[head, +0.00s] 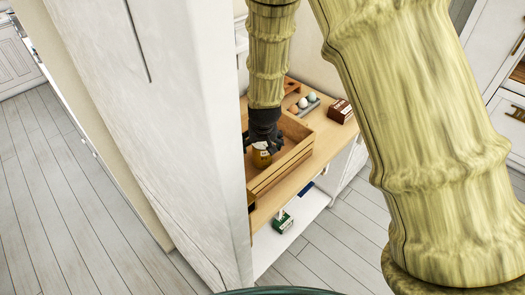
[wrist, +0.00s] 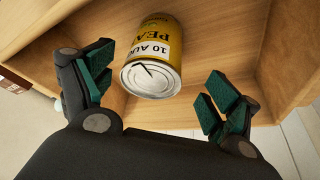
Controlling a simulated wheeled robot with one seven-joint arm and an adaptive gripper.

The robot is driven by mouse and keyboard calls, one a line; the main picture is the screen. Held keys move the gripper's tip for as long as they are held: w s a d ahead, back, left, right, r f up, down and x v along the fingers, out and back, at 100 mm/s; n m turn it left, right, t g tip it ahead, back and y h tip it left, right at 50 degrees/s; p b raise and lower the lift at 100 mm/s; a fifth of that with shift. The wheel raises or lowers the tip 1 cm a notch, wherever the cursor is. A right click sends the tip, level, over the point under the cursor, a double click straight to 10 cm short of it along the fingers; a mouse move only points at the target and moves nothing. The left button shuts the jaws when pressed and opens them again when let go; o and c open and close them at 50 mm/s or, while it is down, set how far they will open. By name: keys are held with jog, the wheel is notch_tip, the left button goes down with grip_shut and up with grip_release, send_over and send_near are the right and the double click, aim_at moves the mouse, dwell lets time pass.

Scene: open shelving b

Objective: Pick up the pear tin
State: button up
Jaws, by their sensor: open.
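The pear tin (wrist: 152,60) is yellow with a white band and a bare metal end. In the wrist view it is inside the wooden crate (wrist: 205,55), close to the crate's wall. My gripper (wrist: 160,95) is open, with its green-padded fingers spread to the left and right of the tin's near end. The fingers do not appear to touch it. In the head view my gripper (head: 263,142) reaches down into the crate (head: 283,168), and the tin (head: 261,157) shows just below the dark fingers. Part of the tin is hidden by them.
The crate stands on a wooden shelf top (head: 270,208). A green box (head: 283,222) sits on the lower white shelf. A white wall panel (head: 165,120) stands close on the left.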

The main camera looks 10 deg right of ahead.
jog(key=shift+w+f, duration=0.15)
jog(key=shift+f, duration=0.2)
jog(key=shift+d+f, duration=0.1)
jog(key=shift+d, duration=0.05)
jog(key=shift+f, duration=0.1)
jog(key=shift+d+p+x, duration=0.25)
jog(key=shift+p+x, duration=0.7)
jog(key=shift+x, duration=0.3)
jog(key=shift+p+x, duration=0.35)
jog(key=shift+x, duration=0.95)
jog(key=shift+w, duration=0.1)
jog(key=c, duration=1.5)
jog(key=shift+o, duration=0.2)
